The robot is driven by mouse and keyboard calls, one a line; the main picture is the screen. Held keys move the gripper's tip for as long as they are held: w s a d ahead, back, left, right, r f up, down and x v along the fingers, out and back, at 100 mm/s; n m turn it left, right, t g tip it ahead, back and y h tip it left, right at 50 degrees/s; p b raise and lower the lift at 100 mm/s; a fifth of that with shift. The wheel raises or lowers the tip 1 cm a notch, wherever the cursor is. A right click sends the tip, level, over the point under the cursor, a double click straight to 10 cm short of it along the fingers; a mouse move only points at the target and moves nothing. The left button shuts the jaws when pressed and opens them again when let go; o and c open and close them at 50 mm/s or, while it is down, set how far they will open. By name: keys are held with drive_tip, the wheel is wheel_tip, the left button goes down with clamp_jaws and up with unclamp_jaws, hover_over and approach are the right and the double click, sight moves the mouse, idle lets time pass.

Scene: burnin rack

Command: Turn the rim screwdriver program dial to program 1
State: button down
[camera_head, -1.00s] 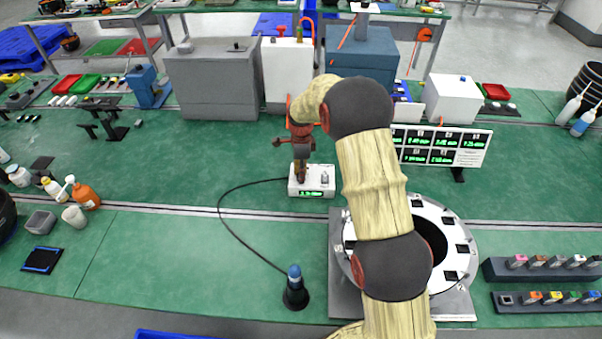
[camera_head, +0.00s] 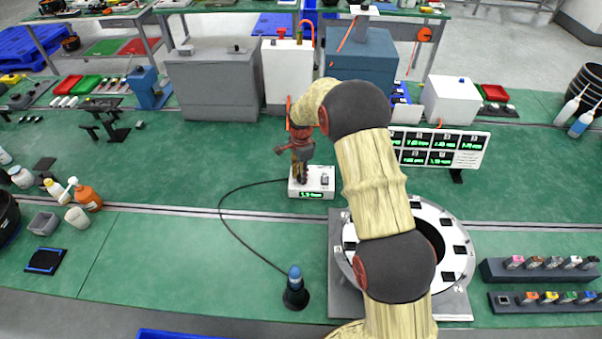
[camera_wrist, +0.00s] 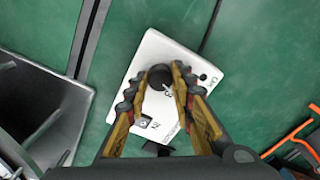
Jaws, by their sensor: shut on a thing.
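The program dial (camera_wrist: 158,75) is a dark round knob on top of a white controller box (camera_wrist: 185,62). In the wrist view my gripper (camera_wrist: 160,80) has its two fingertips closed around the knob, one on each side. In the head view my gripper (camera_head: 299,180) points down onto the left part of the same white box (camera_head: 328,176), which has a green lit display (camera_head: 312,195) on its front. The display digits are too small to read surely. The fingers hide part of the dial's markings. The screwdriver (camera_head: 295,285) stands upright in a dark holder, joined to the box by a black cable.
A ring-shaped fixture (camera_head: 458,262) on a grey plate is at right, partly behind my arm. A white board with green readouts (camera_head: 470,150) stands behind it. Grey and white cabinets (camera_head: 212,80) are at the back. The green mat left of the cable is mostly clear.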

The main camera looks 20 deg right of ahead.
drive_tip(key=n+p, duration=0.1)
drive_tip(key=n, duration=0.4)
drive_tip(key=shift+r+n, duration=0.1)
drive_tip(key=shift+n, duration=0.2)
drive_tip(key=n+p, duration=0.1)
drive_tip(key=n, duration=0.5)
drive_tip(key=shift+w, duration=0.1)
idle(0.3)
drive_tip(key=c, duration=1.6)
unclamp_jaws()
drive_tip(key=shift+o, duration=0.5)
wheel_tip(320, 180, up, 12)
